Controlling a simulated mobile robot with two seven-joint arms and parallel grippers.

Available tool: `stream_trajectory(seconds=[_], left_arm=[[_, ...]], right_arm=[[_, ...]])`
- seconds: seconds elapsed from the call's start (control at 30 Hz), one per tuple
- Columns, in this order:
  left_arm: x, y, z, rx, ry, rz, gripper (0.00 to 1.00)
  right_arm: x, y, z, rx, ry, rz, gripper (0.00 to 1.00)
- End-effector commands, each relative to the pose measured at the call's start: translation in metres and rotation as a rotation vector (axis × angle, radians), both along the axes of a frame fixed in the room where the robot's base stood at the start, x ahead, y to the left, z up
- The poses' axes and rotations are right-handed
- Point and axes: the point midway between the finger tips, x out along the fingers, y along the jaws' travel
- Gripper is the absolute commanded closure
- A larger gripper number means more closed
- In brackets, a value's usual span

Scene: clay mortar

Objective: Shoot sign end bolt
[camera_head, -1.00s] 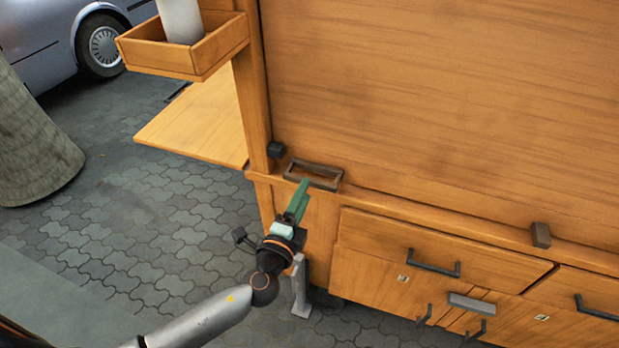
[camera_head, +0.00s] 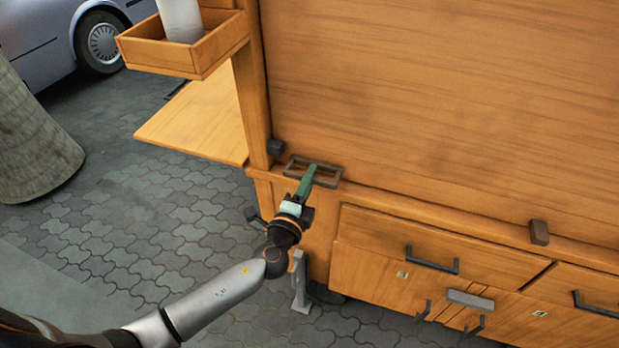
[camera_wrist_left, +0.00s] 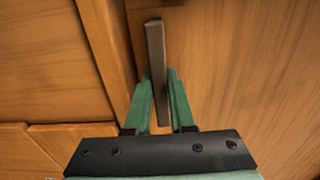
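A dark brown rectangular loop handle (camera_head: 331,179) sits on the ledge at the foot of the large wooden panel. I cannot tell for certain which fitting is the bolt. My left gripper (camera_head: 308,178) reaches this loop with its green fingers from below. In the left wrist view a dark bar (camera_wrist_left: 156,60), apparently part of the loop, runs between the two green fingers of the left gripper (camera_wrist_left: 162,88). The fingers are apart, one on each side of the bar, and do not look clamped on it. My right gripper is not in view.
A dark block (camera_head: 276,147) is beside the loop on the left post, and another block (camera_head: 539,232) is further right on the ledge. Drawers (camera_head: 440,250) with dark handles are below. A small tray (camera_head: 200,58) with a white cylinder juts out at upper left. Paving is open at left.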

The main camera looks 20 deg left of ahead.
Motion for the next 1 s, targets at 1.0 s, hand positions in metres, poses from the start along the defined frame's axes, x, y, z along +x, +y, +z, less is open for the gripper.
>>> stream_trajectory(seconds=[1.0], left_arm=[[-0.0003,0.0001,-0.0003,0.0,0.0,0.0,1.0]], right_arm=[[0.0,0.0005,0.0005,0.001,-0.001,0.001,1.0]])
